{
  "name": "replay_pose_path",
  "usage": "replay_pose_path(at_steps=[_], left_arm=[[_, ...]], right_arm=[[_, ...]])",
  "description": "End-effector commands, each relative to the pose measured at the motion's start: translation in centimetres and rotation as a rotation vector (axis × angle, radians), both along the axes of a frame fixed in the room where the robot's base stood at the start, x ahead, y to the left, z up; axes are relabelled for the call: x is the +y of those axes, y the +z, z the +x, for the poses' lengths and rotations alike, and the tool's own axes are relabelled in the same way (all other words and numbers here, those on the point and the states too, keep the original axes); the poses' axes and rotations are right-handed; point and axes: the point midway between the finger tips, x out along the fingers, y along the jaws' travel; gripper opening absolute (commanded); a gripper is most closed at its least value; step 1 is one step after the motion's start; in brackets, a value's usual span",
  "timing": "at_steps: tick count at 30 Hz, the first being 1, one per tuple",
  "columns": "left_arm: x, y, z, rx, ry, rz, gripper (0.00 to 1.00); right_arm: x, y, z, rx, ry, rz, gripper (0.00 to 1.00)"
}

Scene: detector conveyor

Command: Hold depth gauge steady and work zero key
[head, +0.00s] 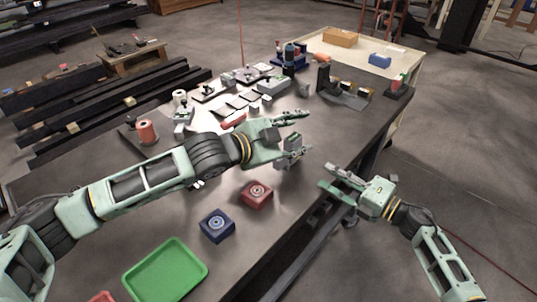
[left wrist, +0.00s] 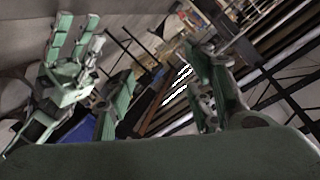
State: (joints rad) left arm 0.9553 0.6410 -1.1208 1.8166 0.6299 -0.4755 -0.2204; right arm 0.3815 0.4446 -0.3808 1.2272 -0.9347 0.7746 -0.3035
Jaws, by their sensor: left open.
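My left gripper (head: 299,132) reaches over the middle of the workbench with its fingers spread and nothing between them. In the left wrist view its two fingers (left wrist: 160,95) stand wide apart. My right gripper (head: 327,178) is beyond the bench's right edge, empty, its fingers apart. It also shows in the left wrist view (left wrist: 78,25). I cannot tell for sure which item is the depth gauge. A red block (head: 257,194) and a blue block (head: 217,226), each with a round disc on top, sit on the bench below the left gripper, apart from it.
A green tray (head: 165,270) lies at the bench's near end. A red spool (head: 147,132) stands at the left. Several small tools and parts crowd the back. A dark angled stand (head: 343,94) is at the back right. Bare bench lies around the blocks.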

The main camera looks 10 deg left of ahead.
Motion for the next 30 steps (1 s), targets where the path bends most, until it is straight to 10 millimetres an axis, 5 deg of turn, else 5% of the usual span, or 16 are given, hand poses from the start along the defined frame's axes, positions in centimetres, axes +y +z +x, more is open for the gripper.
replay_pose_path(at_steps=[6,14,30], left_arm=[[3.8,-5.0,0.7,0.333,0.234,-0.293,0.48],[6.6,-8.0,0.9,0.501,0.380,-0.452,0.48],[3.1,-10.4,6.1,0.512,0.388,-0.463,0.48]], right_arm=[[0.0,0.0,0.0,0.000,0.000,0.000,0.31],[0.0,0.0,0.0,0.000,0.000,0.000,0.31],[0.0,0.0,0.0,0.000,0.000,0.000,0.31]])
